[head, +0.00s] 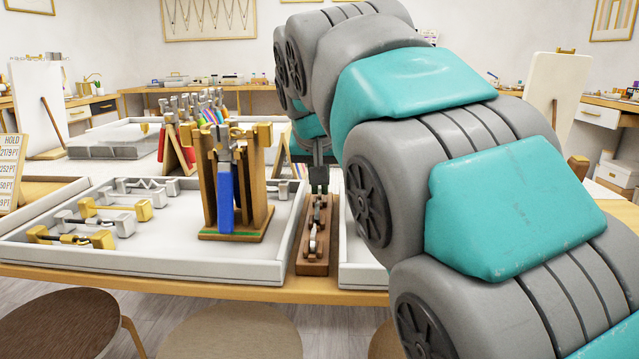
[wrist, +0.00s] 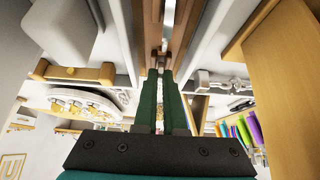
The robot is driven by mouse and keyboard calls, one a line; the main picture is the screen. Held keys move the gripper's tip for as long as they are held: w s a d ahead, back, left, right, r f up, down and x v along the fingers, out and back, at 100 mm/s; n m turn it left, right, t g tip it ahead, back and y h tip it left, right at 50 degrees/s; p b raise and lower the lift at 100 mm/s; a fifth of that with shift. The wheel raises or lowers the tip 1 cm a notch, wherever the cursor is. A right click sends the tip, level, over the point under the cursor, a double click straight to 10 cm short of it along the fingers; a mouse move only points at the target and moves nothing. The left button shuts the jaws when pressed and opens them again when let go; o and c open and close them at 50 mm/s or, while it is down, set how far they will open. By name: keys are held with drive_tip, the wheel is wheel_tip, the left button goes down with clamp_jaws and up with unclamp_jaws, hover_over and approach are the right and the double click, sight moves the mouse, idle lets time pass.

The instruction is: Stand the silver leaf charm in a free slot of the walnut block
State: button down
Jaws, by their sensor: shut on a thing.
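The walnut block (head: 315,266) is a long narrow wooden piece lying between two white trays. Small silver pieces (head: 313,238) stand in its groove; their shapes are too small to tell. My gripper (head: 319,188) points down over the far end of the block. In the wrist view my gripper's dark green fingers (wrist: 162,75) are close together, with a small silvery bit, seemingly the silver leaf charm (wrist: 163,47), at their tips. Most of it is hidden by the fingers, so I cannot tell whether it touches the block. The block's brown wood (wrist: 150,20) runs beyond the fingertips.
The left white tray (head: 130,262) holds several gold and silver pieces. A wooden stand (head: 232,237) with a blue strip rises from it, close left of the block. Another white tray (head: 362,276) lies close on the right, partly behind my arm. Stools stand in front.

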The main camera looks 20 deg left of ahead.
drive_tip(key=shift+f, duration=0.25)
idle(0.4)
drive_tip(key=c, duration=0.9)
unclamp_jaws()
drive_tip(key=shift+r, duration=0.15)
drive_tip(key=shift+p+v, duration=0.85)
drive_tip(key=shift+v, duration=2.05)
drive_tip(key=shift+s, duration=0.1)
